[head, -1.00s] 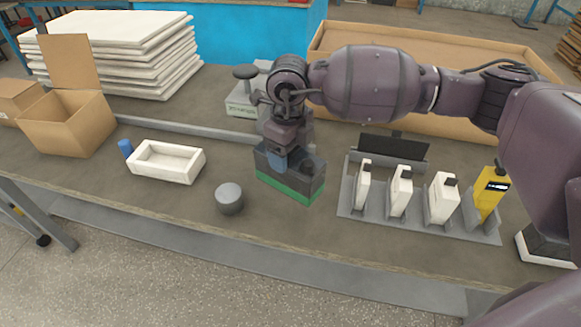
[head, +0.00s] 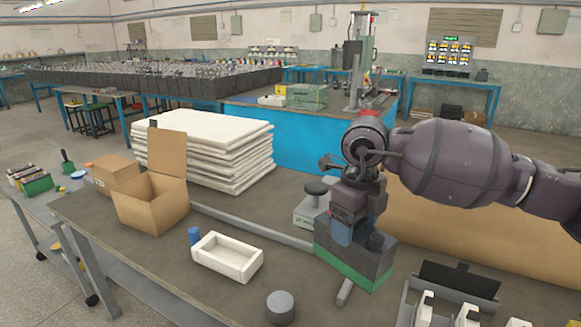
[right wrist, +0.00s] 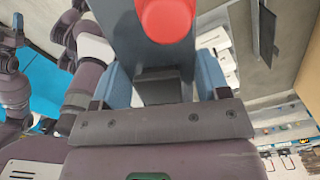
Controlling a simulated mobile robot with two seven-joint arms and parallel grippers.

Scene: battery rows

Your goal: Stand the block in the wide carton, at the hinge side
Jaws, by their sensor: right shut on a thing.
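The block (head: 350,262), dark grey with a green band around its base, is held upright by my right gripper (head: 343,232). The gripper is shut on its top, and the block appears to be a little above the table. In the right wrist view the blue finger pads lie on both sides of the grey block (right wrist: 155,50), which has a red round cap on top. The open cardboard carton (head: 150,208) stands at the left of the table, with one flap upright at its back. Its inside floor is hidden.
A white tray (head: 228,258), a blue cylinder (head: 194,236) and a grey cylinder (head: 280,306) lie between block and carton. A grey rail (head: 250,228) runs behind them. A stack of white boards (head: 205,145) and a scale (head: 310,210) stand behind. A rack (head: 455,290) is at right.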

